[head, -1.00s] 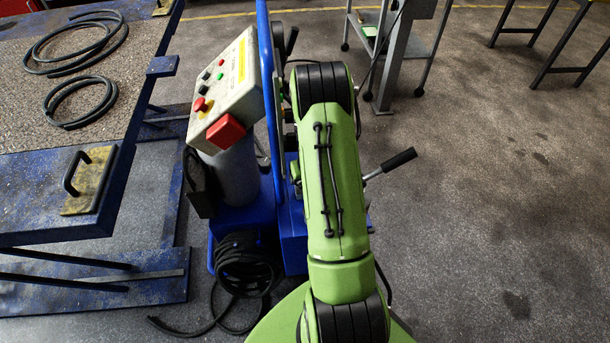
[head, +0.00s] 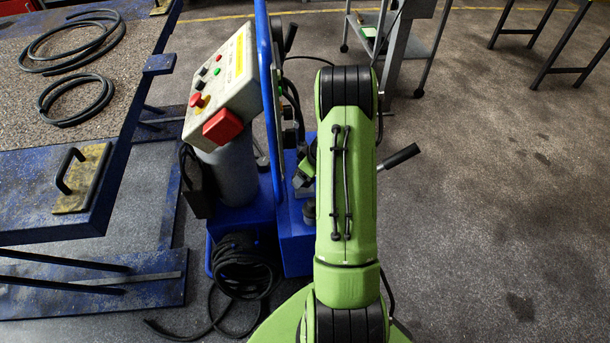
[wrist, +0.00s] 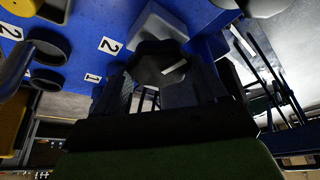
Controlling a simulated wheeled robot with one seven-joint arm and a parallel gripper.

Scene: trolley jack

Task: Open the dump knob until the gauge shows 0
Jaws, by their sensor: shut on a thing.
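In the wrist view a dark lobed knob (wrist: 158,62) with a white mark sits between the two fingers of my gripper (wrist: 160,85), which is shut on it. A pale grey block (wrist: 155,22) is behind the knob on a blue panel (wrist: 95,12). Whether this is the dump knob cannot be read from a label. No gauge face can be read in either view. In the head view my green arm hides much of the blue unit (head: 297,245), and the gripper's fingers are not clearly visible there.
A control box (head: 222,80) with buttons and a red switch stands on the unit, left of my arm. A black-handled lever (head: 400,157) sticks out to the right. A blue bench (head: 60,215) is at left, coiled cable (head: 240,265) below.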

